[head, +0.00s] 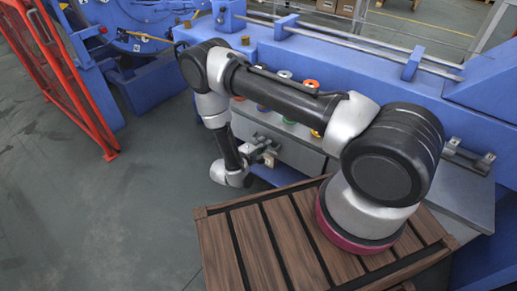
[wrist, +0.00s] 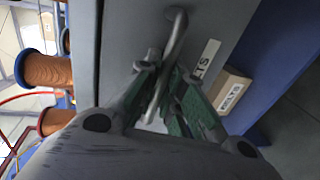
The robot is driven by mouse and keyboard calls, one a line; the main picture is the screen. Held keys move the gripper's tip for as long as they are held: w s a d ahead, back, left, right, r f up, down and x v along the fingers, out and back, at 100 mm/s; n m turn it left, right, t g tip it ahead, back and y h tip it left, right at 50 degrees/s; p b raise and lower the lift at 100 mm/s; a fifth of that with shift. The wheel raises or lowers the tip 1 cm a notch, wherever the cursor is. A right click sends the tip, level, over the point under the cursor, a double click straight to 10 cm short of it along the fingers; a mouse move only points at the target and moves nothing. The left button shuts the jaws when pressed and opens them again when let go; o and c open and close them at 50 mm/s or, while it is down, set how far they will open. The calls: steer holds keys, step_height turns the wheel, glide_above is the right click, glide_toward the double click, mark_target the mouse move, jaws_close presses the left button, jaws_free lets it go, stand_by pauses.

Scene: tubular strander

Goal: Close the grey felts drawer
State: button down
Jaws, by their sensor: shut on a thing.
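The grey felts drawer front (wrist: 225,22) shows in the wrist view, with a white label ending in "TS" (wrist: 207,58) and a metal bar handle (wrist: 178,28). My gripper (wrist: 166,82) is shut on this handle, with one finger on each side of the bar. A cardboard box with a "FELTS" label (wrist: 230,90) shows just beyond the edge of the drawer front. In the head view my gripper (head: 267,152) is at the front of the grey cabinet (head: 300,153). My arm hides part of the cabinet there, and I cannot tell how far the drawer stands out.
Copper-coloured spools (wrist: 45,71) show at the left of the wrist view. A slatted wooden surface (head: 260,245) lies beneath my arm. A red guard fence (head: 75,80) stands at left; the grey floor (head: 130,215) between is clear.

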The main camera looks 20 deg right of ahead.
steer(key=shift+w, duration=0.1)
steer(key=c, duration=1.5)
jaws_free()
steer(key=shift+d, duration=0.15)
steer(key=v, duration=1.2)
